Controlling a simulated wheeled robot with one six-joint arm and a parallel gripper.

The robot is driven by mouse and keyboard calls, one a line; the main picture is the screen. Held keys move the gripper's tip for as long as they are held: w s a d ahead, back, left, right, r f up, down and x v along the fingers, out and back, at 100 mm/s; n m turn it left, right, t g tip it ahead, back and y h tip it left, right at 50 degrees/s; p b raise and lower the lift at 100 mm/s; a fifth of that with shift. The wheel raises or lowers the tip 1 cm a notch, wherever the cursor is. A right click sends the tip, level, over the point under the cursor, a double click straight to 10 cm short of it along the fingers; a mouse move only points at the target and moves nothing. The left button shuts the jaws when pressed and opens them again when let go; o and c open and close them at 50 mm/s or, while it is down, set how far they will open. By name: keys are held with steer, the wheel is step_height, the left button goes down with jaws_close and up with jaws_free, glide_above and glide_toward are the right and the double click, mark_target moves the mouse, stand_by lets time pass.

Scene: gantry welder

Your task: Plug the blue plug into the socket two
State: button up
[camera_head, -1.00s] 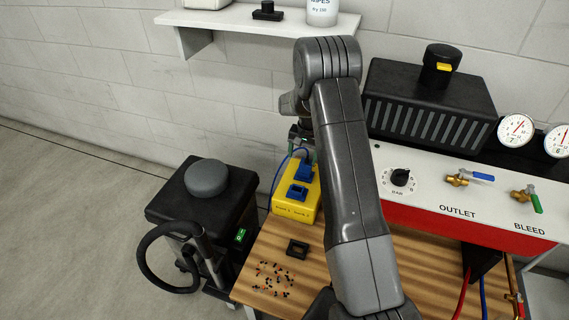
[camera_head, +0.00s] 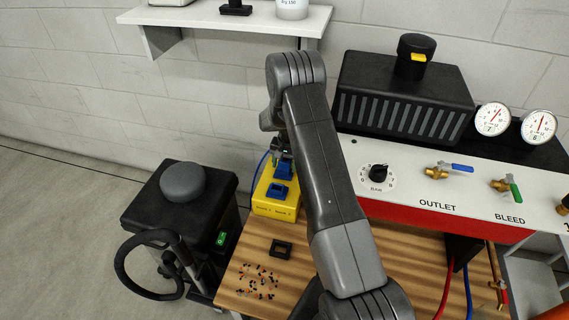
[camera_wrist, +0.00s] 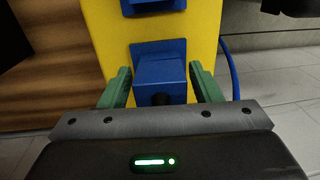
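The yellow socket box (camera_head: 274,208) stands on the far left of the wooden bench. It carries two blue fittings. The nearer one is a blue socket (camera_head: 278,191) with a dark opening; part of it shows at the top of the wrist view (camera_wrist: 152,5). The blue plug (camera_wrist: 160,76) sits at the farther one (camera_head: 284,171), over a blue base plate. My gripper (camera_wrist: 161,82) has its green fingers on either side of the plug, with narrow gaps showing, so it looks open. The box's front labels are too small to read surely.
A blue cable (camera_wrist: 231,72) runs beside the box. A black square part (camera_head: 281,249) and scattered small bits (camera_head: 258,282) lie on the bench (camera_head: 310,262). A black cart (camera_head: 180,208) stands left; the white gauge panel (camera_head: 405,188) is at right.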

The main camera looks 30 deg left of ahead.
mark_target(288, 162)
steer(key=c, duration=0.8)
steer(key=shift+c, duration=0.2)
steer(key=shift+s+d+f+b, duration=0.1)
steer(key=shift+f+b, duration=0.3)
steer(key=shift+b, duration=0.1)
steer(key=shift+c, duration=0.4)
steer(key=o, duration=1.3)
steer(key=shift+f, duration=0.1)
steer(key=r, duration=0.9)
steer(key=d+r+p, duration=0.1)
steer(key=r, duration=0.4)
steer(key=shift+w+r, duration=0.1)
steer(key=shift+w, duration=0.15)
